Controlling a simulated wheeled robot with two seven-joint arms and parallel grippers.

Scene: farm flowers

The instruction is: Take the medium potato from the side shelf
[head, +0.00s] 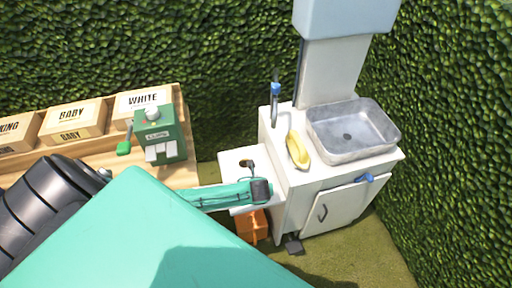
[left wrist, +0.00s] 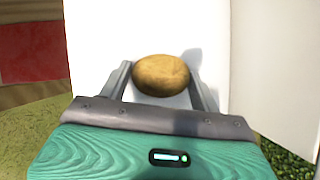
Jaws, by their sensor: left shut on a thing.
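A brown oval potato (left wrist: 161,75) lies between the two fingers of my left gripper (left wrist: 161,82) in the left wrist view, over a white shelf surface (left wrist: 95,38). The left gripper is shut on the potato. In the head view my left gripper (head: 250,168) reaches over the small white side shelf (head: 233,157) left of the sink cabinet. The potato shows there only as a small brown bit (head: 245,163), mostly hidden by the gripper. I cannot tell whether the potato still touches the shelf. My right gripper is not in view.
A white cabinet (head: 340,205) with a grey sink (head: 352,130) and a yellow object (head: 298,150) stands right of the shelf. An orange crate (head: 252,226) is below. A green device (head: 160,133) and labelled boxes (head: 72,120) stand on a wooden bench at left. Hedges enclose the back and right.

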